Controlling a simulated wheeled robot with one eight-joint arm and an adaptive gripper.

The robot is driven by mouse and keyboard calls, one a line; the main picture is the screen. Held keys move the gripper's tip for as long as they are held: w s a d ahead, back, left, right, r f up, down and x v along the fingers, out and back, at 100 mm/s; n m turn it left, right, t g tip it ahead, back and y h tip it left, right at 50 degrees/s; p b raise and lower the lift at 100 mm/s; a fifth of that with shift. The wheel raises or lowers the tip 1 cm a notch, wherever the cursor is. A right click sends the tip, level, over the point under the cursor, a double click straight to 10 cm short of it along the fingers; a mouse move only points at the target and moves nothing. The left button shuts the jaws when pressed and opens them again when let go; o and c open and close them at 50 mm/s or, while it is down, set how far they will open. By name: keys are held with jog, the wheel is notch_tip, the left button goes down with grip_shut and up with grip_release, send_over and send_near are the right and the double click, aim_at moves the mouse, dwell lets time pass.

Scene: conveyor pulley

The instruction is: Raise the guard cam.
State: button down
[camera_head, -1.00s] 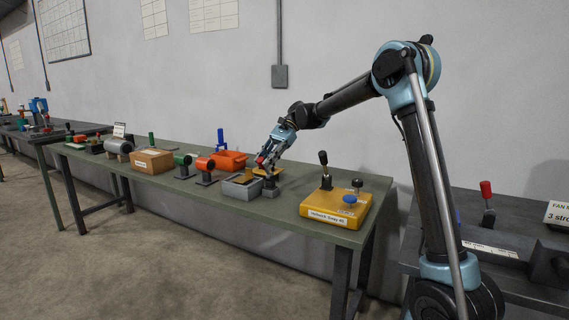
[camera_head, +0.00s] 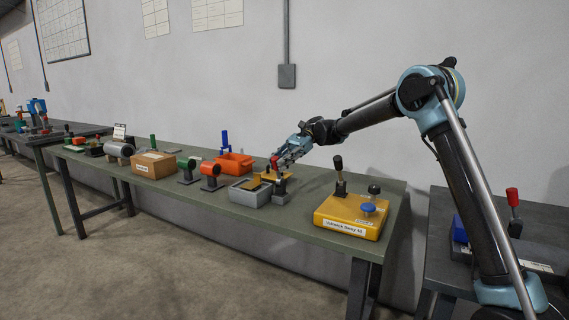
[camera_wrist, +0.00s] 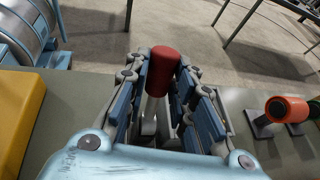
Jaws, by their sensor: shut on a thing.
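The guard cam appears to be the lever with a red handle (camera_head: 275,163) on a small grey base (camera_head: 280,196), standing close to upright on the green bench. My gripper (camera_head: 283,162) reaches it from the upper right. In the wrist view the red handle (camera_wrist: 163,70) and its pale shaft stand between my gripper's fingers (camera_wrist: 160,95), which are shut on it. The handle's top sticks out past the fingers; the lower shaft is mostly hidden. A yellow plate (camera_head: 259,183) lies beside the lever, partly hidden.
A grey open box (camera_head: 247,195) stands just left of the lever, with an orange bin (camera_head: 235,163) behind. A yellow box (camera_head: 350,217) with a black-knobbed lever stands to the right. An orange cylinder on a stand (camera_head: 210,171) is farther left. The bench front between is clear.

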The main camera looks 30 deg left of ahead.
jog(key=shift+w, duration=0.15)
jog(key=c, duration=1.3)
grip_release()
jog(key=shift+c, duration=0.2)
jog(key=shift+r, duration=0.1)
notch_tip(320, 180, up, 10)
